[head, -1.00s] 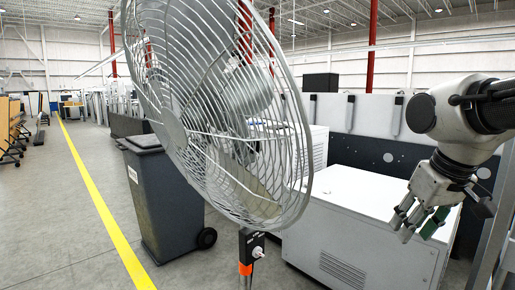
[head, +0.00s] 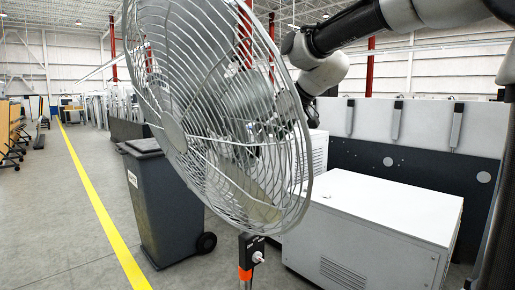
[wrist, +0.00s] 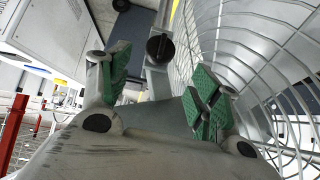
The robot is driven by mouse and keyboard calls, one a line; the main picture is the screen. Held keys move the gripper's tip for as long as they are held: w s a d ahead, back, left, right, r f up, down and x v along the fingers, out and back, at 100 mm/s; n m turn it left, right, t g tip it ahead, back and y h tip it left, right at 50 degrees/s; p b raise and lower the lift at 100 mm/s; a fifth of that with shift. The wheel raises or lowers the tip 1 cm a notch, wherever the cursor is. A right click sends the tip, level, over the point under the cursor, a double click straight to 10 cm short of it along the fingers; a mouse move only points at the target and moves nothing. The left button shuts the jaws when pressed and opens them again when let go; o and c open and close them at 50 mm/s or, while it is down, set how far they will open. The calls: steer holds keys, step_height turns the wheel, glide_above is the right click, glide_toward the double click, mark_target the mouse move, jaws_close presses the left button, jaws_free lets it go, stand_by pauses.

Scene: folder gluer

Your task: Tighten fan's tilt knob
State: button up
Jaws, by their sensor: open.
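The large grey wire-caged fan (head: 215,120) stands in the middle of the head view, and its cage (wrist: 265,60) fills the right of the wrist view. A dark round knob (wrist: 160,48), apparently the tilt knob, sits on the fan's grey bracket at the upper middle of the wrist view. My gripper (wrist: 163,78) is open and empty, with green pads on its fingers. The knob lies ahead of the gap between the fingers, and I see no contact. In the head view my gripper is behind the cage, mostly hidden by its wires.
A black control box (head: 251,248) with a small light knob is on the fan's pole. A grey wheeled bin (head: 160,205) stands left of the fan. A white machine cabinet (head: 370,220) is on the right. The floor left of the bin, along the yellow line (head: 95,200), is clear.

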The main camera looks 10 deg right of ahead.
steer(key=x, duration=0.7)
steer(key=shift+w+f, duration=0.2)
steer(key=shift+f, duration=0.05)
steer(key=c, duration=1)
steer(key=shift+c, duration=0.2)
